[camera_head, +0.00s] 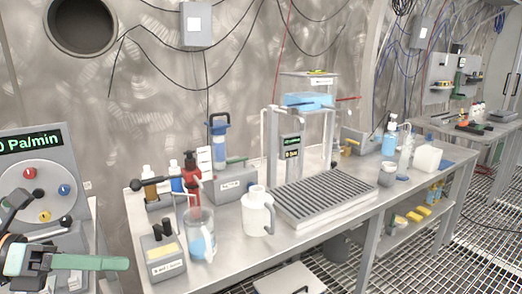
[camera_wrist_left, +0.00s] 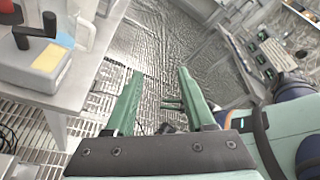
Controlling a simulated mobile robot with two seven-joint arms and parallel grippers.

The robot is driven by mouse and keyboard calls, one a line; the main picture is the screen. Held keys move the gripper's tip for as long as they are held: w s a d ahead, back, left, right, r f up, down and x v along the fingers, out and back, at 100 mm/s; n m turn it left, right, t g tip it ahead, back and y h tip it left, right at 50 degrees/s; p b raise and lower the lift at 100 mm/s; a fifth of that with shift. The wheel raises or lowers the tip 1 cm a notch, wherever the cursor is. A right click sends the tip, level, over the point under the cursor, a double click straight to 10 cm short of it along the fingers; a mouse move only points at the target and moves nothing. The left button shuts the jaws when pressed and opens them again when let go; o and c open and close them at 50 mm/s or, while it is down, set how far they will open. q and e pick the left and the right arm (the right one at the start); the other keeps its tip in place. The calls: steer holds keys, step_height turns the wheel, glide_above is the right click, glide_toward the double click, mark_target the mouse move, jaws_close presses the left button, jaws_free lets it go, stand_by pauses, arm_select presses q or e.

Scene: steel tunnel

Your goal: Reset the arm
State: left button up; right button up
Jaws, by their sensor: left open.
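My left gripper (camera_head: 118,263) is at the lower left of the head view, left of the steel bench, with its green finger pointing right. In the left wrist view the two green fingers of this gripper (camera_wrist_left: 158,76) are spread apart with nothing between them. Floor grating and a textured surface show beyond the gap. The gripper touches nothing that I can see. My right gripper is in neither view.
The steel bench (camera_head: 232,262) carries a clear jug (camera_head: 200,238), a white jug (camera_head: 257,212), a grey block with black knobs (camera_head: 163,256) and a ribbed tray (camera_head: 325,196). A control panel (camera_head: 38,168) stands at the left. A bench edge (camera_wrist_left: 88,82) shows left of the fingers.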

arm_select(q)
steer(key=a+f+n+t+y, duration=0.2)
steer(key=f+n+t+y, duration=0.1)
steer(key=f+n, duration=0.55)
steer(key=w+a+f+n+t+y, duration=0.1)
steer(key=a+f+n+t+y, duration=0.2)
steer(key=f+n, duration=0.5)
steer(key=a+f+n+t+y, duration=0.2)
steer(key=f+n+t, duration=0.2)
steer(key=f+n, duration=0.45)
steer(key=s+d+f+n+g+y, duration=0.2)
steer(key=s+d+f+n+g, duration=0.4)
steer(key=s+d+f+n, duration=0.7)
step_height(320, 180, up, 10)
steer(key=n+y+p, duration=0.1)
steer(key=n+p, duration=0.1)
steer(key=p, duration=1.4)
steer(key=shift+s+f, duration=0.15)
steer(key=shift+s, duration=0.05)
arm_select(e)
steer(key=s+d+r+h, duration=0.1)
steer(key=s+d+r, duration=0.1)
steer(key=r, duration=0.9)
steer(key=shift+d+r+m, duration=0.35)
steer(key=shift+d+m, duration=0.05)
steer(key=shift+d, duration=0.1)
arm_select(q)
steer(key=shift+d, duration=0.1)
